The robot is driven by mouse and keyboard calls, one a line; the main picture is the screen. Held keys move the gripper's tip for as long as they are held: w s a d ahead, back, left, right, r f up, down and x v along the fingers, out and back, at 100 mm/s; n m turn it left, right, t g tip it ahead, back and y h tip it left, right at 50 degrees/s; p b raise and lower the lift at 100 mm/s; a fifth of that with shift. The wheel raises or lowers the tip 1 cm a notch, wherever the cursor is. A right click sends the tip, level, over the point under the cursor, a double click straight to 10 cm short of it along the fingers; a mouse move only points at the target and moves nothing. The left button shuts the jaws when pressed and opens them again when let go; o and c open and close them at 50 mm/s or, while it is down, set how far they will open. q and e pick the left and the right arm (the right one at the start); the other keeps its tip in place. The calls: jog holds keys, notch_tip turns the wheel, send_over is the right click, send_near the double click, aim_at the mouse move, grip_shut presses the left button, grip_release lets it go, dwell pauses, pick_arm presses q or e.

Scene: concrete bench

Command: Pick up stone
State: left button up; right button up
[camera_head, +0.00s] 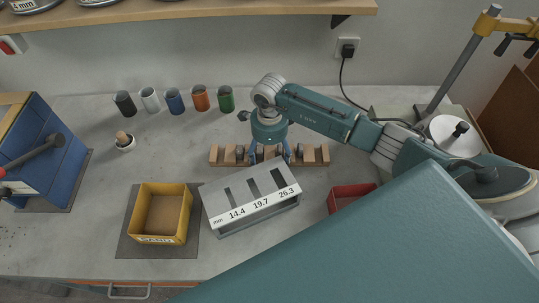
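A wooden rack (216,155) with notches stands behind the grey sieve gauge and holds several small dark grey stones. One stone (239,153) sits in the rack left of my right gripper. My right gripper (269,154) comes in from the right and points down over the middle of the rack. Its two blue fingers are spread apart, with a dark stone seemingly between them. The gripper body partly hides that part of the rack, and I cannot tell whether the fingers touch a stone. My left gripper is not in view.
The gauge (250,218), marked 14.4, 19.7 and 26.3, stands in front of the rack. A yellow bin (160,190) is at left, a red bin (340,192) at right. Several coloured cups, including a green one (226,98), line the back. A shelf (200,10) overhangs the bench.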

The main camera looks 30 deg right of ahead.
aim_at(269, 156)
jog(key=shift+w+r, duration=0.15)
jog(key=shift+r, duration=0.35)
notch_tip(269, 156, up, 19)
jog(key=b, duration=0.4)
